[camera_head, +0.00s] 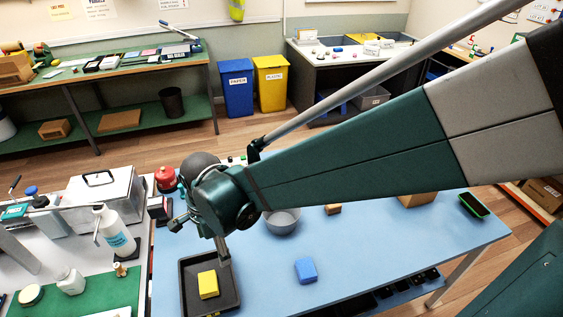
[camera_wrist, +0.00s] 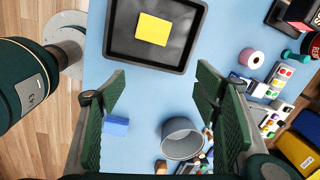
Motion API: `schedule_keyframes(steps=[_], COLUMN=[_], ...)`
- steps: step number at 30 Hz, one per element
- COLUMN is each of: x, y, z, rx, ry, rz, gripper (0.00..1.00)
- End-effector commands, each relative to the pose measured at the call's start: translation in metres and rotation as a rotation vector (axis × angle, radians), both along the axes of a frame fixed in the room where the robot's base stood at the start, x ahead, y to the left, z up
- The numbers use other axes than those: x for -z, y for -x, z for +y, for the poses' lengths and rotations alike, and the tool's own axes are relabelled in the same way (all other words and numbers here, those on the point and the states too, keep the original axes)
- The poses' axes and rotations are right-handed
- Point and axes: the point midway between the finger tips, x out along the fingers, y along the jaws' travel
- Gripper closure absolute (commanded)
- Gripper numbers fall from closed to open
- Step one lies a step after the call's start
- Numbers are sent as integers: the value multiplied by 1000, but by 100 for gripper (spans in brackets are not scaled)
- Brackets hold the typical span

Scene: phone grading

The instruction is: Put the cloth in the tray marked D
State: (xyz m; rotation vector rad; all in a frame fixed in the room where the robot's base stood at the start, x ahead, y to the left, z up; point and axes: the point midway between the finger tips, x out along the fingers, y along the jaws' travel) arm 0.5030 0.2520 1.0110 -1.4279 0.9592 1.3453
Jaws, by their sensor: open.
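A black tray (camera_head: 232,297) lies at the blue table's front left; I can read no letter on it. A blue block-like piece (camera_head: 305,269) lies on the table right of the tray, and in the wrist view (camera_wrist: 116,126). My gripper (camera_head: 224,262) is above the tray's far right part. In the wrist view its jaws (camera_wrist: 160,85) are apart with nothing between them.
A grey bowl (camera_head: 282,221) stands behind the blue piece, with small items around it in the wrist view. A brown block (camera_head: 333,209) and a dark green-rimmed tray (camera_head: 474,205) are farther right. A spray bottle (camera_head: 115,232) stands left. The table's front right is clear.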

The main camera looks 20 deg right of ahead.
Motion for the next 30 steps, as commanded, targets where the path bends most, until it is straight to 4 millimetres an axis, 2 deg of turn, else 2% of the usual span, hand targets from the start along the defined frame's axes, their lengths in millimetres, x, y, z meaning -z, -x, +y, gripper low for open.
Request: schedule_keyframes(steps=[3,14,30], x=[-16,-56,-102], y=[-1,1,22], z=[-22,-82,-166], rx=[-85,-356,-751], ry=[-2,27,173], rz=[-39,-167,-350], gripper=[38,38,38])
